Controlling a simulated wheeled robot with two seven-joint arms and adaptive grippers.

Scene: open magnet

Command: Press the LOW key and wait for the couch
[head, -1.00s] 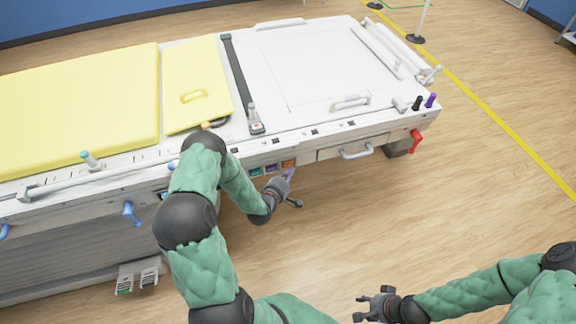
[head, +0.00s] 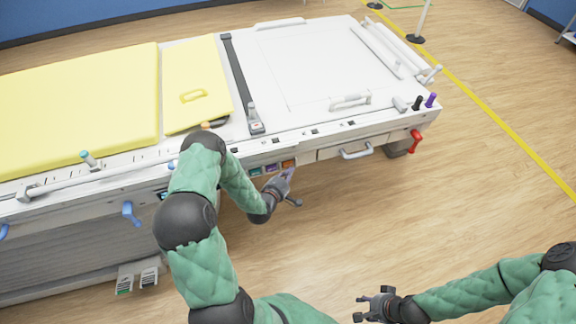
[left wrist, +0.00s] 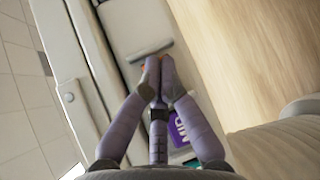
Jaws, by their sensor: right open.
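The couch (head: 290,70) is a long white table with yellow pads. On its front side is a row of coloured keys: a teal key (head: 255,171), a purple key (head: 271,168) and an orange key (head: 288,163). My left gripper (head: 289,173) is at this row, its tips by the orange key. In the left wrist view its fingers (left wrist: 152,62) are together with nothing between them, and a little orange shows beside the tips. The purple key (left wrist: 178,128) has white lettering, partly hidden by a finger. I cannot read which key is LOW. My right gripper (head: 362,307) is open and empty above the floor.
A white drawer-like panel with a handle (head: 356,151) and a red lever (head: 416,140) are right of the keys. Pedals (head: 138,276) stand at the lower left. The floor (head: 480,190) at right is clear.

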